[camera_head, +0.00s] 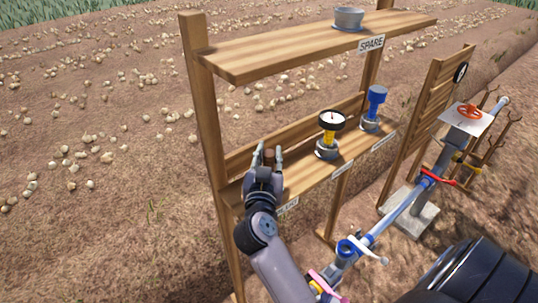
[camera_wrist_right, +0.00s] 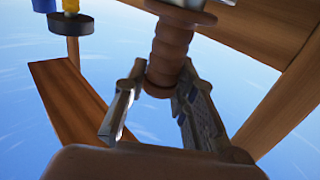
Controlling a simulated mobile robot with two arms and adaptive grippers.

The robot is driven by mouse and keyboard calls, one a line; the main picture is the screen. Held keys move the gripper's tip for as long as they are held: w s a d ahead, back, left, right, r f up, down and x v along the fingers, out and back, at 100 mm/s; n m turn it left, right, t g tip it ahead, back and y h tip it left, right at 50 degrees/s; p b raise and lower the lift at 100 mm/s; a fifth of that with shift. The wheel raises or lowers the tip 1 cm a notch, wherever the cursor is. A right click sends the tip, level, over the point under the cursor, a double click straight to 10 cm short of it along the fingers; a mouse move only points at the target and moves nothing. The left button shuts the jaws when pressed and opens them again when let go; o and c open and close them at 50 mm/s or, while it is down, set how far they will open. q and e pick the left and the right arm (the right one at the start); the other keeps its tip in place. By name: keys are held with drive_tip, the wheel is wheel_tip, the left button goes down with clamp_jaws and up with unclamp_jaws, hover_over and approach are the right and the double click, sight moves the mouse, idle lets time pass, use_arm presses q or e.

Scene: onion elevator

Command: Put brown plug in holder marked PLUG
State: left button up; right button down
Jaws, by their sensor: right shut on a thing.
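The brown plug (camera_wrist_right: 170,50) is a ribbed brown piece between the two fingers of my right gripper (camera_wrist_right: 163,80) in the right wrist view. A wider disc shows at its far end; I cannot tell whether it is part of the plug or a holder. In the head view my right gripper (camera_head: 267,156) is at the left end of the lower wooden shelf, shut on the plug, which shows only as a small brown patch. A white label (camera_head: 288,207) on the shelf front there is partly hidden by my arm, and its word is not clear. My left gripper is not in view.
A gauge on a yellow fitting (camera_head: 328,135) and a blue piece (camera_head: 375,108) stand in holders right of the gripper. The upper shelf (camera_head: 300,50) bears a grey cup (camera_head: 349,18) and a SPARE label (camera_head: 371,44). A pipe (camera_head: 400,212) with valves runs in front.

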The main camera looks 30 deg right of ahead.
drive_tip(key=shift+f, duration=0.25)
drive_tip(key=c, duration=1.3)
unclamp_jaws()
